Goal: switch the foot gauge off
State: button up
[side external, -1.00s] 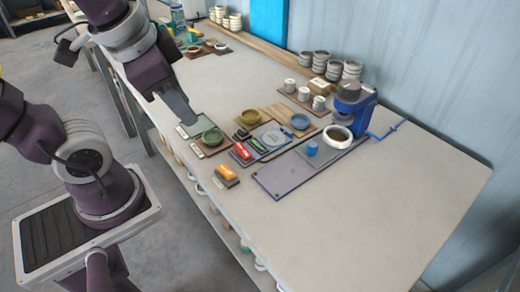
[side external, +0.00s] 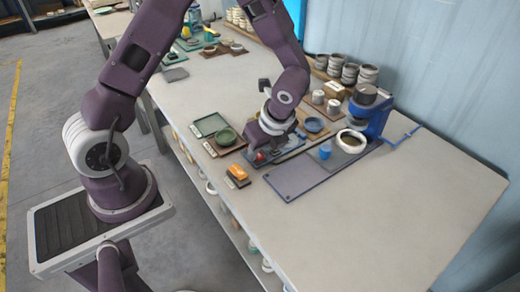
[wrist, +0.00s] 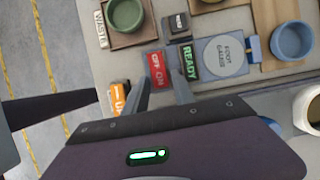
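The foot gauge shows in the wrist view as a grey-blue plate with a pale round disc (wrist: 225,55) marked FOOT GAUGE. At its left edge is a green READY sign (wrist: 189,60). In the side view my gripper (side external: 266,150) hides most of the gauge.
An orange-topped block (wrist: 119,97) lies left of the switch. A small dark block (wrist: 179,23) and a green bowl (wrist: 125,14) on a WASTE board are beyond it. A blue bowl (wrist: 292,40) is right of the gauge. The table's front right (side external: 400,200) is clear.

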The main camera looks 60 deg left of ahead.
jog(key=shift+a+f, duration=0.1)
jog(key=shift+f, duration=0.1)
grip_shut()
jog(key=h, duration=0.2)
jog(key=shift+a+r+h, duration=0.25)
jog(key=shift+a+h, duration=0.05)
jog(key=shift+a, duration=0.1)
jog(key=shift+a+r+h, duration=0.15)
jog(key=shift+h, duration=1.05)
grip_release()
notch_tip(320, 180, up, 7)
jog(key=shift+a+r, duration=0.1)
jog(key=shift+a, duration=0.05)
